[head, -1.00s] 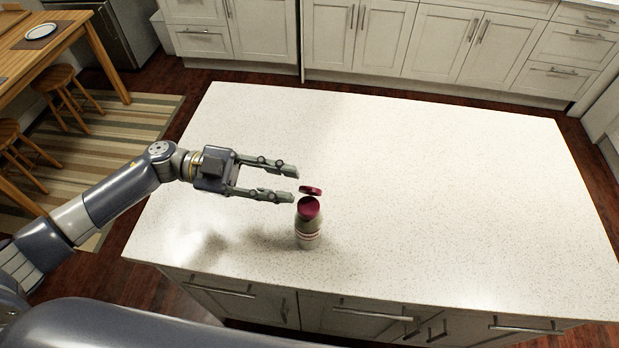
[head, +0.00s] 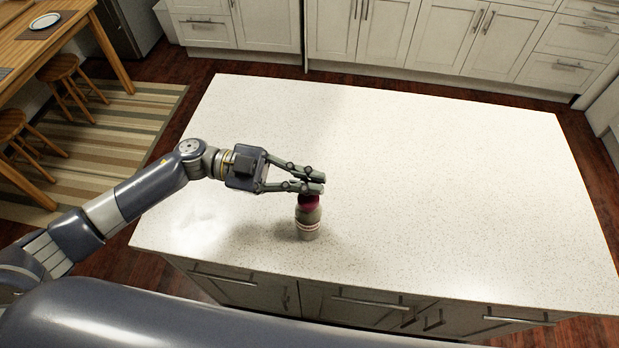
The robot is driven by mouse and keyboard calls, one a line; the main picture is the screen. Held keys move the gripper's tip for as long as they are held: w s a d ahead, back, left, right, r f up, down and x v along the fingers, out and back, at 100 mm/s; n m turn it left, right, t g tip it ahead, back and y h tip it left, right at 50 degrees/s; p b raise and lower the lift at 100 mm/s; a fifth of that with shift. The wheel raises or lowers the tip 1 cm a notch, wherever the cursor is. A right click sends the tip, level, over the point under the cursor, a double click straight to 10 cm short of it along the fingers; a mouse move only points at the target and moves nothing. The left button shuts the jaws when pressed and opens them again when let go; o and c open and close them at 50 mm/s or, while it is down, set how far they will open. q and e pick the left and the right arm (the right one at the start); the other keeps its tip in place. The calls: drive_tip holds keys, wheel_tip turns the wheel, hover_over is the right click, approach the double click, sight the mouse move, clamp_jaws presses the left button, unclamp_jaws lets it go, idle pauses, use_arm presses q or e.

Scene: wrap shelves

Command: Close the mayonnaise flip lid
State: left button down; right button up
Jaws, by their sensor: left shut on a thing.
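The mayonnaise bottle (head: 308,222) stands upright on the white counter near its front edge. It has a grey-green body, a pale label and a dark red cap (head: 308,202). My left gripper (head: 316,183) comes in from the left, right at the top of the bottle. Its fingers are close together, shut on the flip lid, which they hide almost fully. I cannot tell the angle of the lid. My right gripper is not in view.
The white speckled counter (head: 430,180) is clear apart from the bottle. A wooden table with a plate (head: 45,21) and stools (head: 68,82) stand at the left. White cabinets line the back.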

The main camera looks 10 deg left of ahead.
use_arm(q)
drive_tip(key=shift+s+a+f+m+b, duration=0.1)
drive_tip(key=shift+s+f+m+b, duration=0.15)
drive_tip(key=shift+m+b, duration=0.2)
drive_tip(key=m+b, duration=0.1)
drive_tip(key=s+f+m+b, duration=0.1)
drive_tip(key=m+b, duration=0.1)
drive_tip(key=shift+s+m+b, duration=0.2)
drive_tip(key=shift+m+b, duration=0.45)
drive_tip(key=shift+b, duration=0.1)
drive_tip(key=shift+r, duration=0.1)
drive_tip(key=c, duration=1.8)
unclamp_jaws()
drive_tip(key=shift+o, duration=0.4)
drive_tip(key=shift+s, duration=0.1)
